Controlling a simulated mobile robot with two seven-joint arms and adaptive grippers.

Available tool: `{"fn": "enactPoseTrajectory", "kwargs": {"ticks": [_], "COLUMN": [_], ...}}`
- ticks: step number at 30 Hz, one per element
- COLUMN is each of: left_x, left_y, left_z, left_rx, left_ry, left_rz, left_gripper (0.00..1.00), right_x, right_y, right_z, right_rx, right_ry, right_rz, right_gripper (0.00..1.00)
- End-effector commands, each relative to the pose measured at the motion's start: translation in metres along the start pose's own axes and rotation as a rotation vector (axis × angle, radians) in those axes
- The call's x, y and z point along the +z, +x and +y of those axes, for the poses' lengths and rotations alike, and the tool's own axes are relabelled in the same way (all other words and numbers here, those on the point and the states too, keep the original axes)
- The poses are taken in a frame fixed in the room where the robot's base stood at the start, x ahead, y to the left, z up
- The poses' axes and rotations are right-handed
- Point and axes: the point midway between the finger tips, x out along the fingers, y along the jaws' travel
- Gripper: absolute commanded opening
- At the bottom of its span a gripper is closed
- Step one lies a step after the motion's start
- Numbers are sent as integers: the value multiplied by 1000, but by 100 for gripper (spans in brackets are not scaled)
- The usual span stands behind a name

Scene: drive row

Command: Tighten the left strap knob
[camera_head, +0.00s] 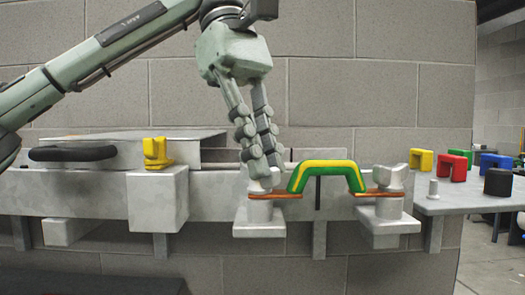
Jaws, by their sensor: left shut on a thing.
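My left gripper (263,168) points down with its fingers closed on the left strap knob (265,184). The fingers hide the knob's upper part. The knob sits on a round grey post on a bracket (259,229). An orange strap (288,196) runs from this post to the left foot of a green handle (323,163) with a yellow stripe. The right strap knob (393,177), pale grey with a slanted top, stands on the other post, with its orange strap (380,194) at the handle's right foot. My right gripper is not in view.
A yellow clamp-like piece (157,154) sits on a grey block at left, beside a black bar (72,153). A grey side table (450,201) at right holds a small pale peg (433,189) and several coloured blocks. A block wall stands behind.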

Motion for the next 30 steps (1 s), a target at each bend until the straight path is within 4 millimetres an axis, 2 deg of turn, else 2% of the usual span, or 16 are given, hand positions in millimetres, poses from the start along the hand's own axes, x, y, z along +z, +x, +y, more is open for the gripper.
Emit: {"fn": "enactPoseTrajectory", "kwargs": {"ticks": [9, 24, 25, 29, 30], "left_x": [0, 0, 0, 0, 0], "left_y": [-1, -1, -1, 0, 0], "left_z": [0, -1, -1, -1, -1], "left_rx": [-37, -43, -43, -43, -43], "left_ry": [93, 108, 108, 107, 107], "left_rz": [0, 1, 1, 1, 1], "left_gripper": [0, 0, 15, 31, 32], "right_x": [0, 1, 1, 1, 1], "right_y": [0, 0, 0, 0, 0], "right_z": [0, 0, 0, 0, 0], "right_rx": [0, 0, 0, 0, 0], "right_ry": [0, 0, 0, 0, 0], "right_rz": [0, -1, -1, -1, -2], "right_gripper": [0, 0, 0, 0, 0]}}
